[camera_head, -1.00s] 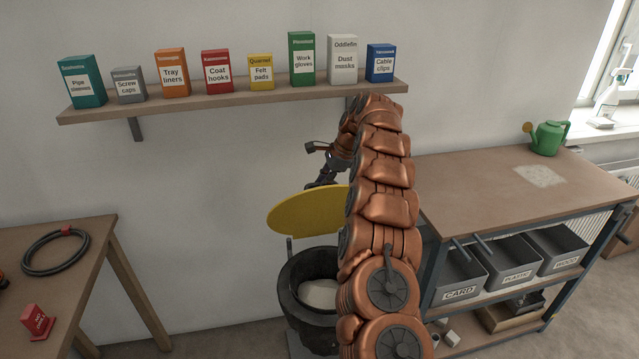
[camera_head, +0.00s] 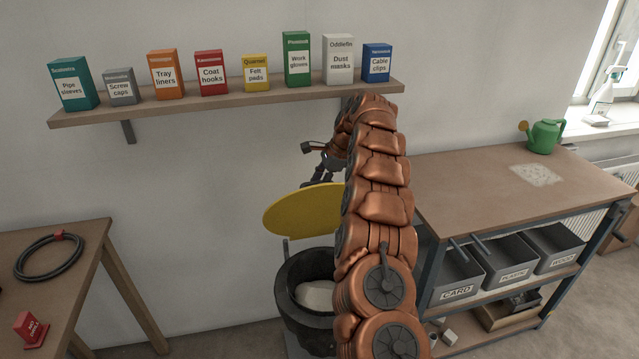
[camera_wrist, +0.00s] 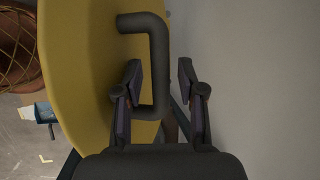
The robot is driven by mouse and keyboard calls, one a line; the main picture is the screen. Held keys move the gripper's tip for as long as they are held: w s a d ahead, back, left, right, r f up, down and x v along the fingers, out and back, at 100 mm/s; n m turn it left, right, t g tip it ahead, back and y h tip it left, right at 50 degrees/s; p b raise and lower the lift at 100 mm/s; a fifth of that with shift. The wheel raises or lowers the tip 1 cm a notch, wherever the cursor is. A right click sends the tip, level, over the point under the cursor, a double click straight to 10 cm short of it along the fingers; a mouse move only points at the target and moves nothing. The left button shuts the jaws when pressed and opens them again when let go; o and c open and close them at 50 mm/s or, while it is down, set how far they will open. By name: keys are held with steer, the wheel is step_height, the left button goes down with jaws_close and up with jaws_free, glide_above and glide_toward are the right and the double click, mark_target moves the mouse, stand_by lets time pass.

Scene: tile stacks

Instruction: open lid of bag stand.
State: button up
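The bag stand (camera_head: 297,322) is a dark round holder with a pale bag in it, below the shelf. Its yellow lid (camera_head: 297,212) stands tilted up above the opening, which is uncovered. In the head view my gripper (camera_head: 322,175) is partly hidden at the lid's upper edge. My arm hides the lid's right side.
A shelf (camera_head: 230,103) with several boxes hangs above. A table (camera_head: 60,240) with a cable coil (camera_head: 48,258) stands left. A workbench (camera_head: 480,190) with grey bins (camera_head: 507,262) and a green watering can (camera_head: 543,135) stands right. The wall is close behind the lid.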

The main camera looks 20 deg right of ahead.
steer(key=shift+v, duration=0.9)
steer(key=shift+s+d+r, duration=0.4)
steer(key=shift+d+r, duration=0.2)
steer(key=s+d, duration=0.6)
steer(key=d, duration=0.3)
steer(key=shift+s+d, duration=0.1)
